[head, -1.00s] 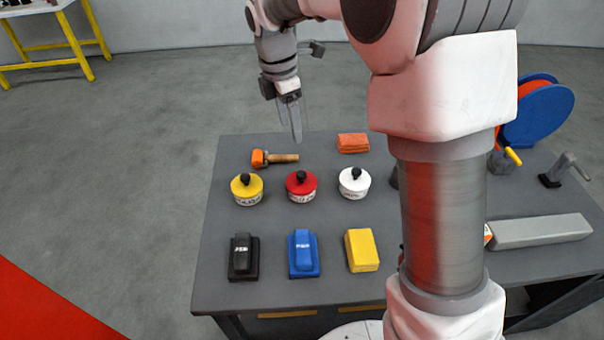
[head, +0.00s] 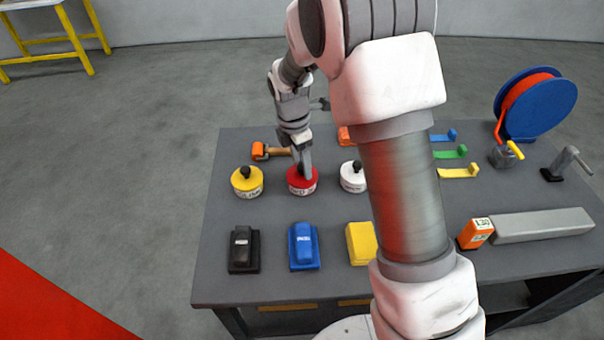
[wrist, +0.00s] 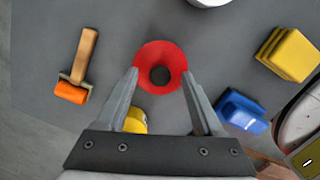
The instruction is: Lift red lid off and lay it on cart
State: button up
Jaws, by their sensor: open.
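The red lid (head: 293,184) sits on a round white container (head: 303,191) in the middle of a row of three on the grey cart (head: 215,262). In the wrist view the red lid (wrist: 147,57) is a red disc with a dark round knob (wrist: 160,75) at its centre. My gripper (head: 306,174) is over the lid and hides its knob in the head view. In the wrist view my open gripper (wrist: 160,72) has one finger on each side of the knob, with gaps on both sides. I cannot tell the exact height of the fingertips above the lid.
A yellow-lidded container (head: 246,181) stands left and a white-lidded one (head: 352,177) right. Black (head: 243,250), blue (head: 303,246) and yellow (head: 361,243) blocks sit in front. Clear cart top lies between the rows.

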jog(key=shift+f, duration=0.15)
grip_shut()
dwell(0.4)
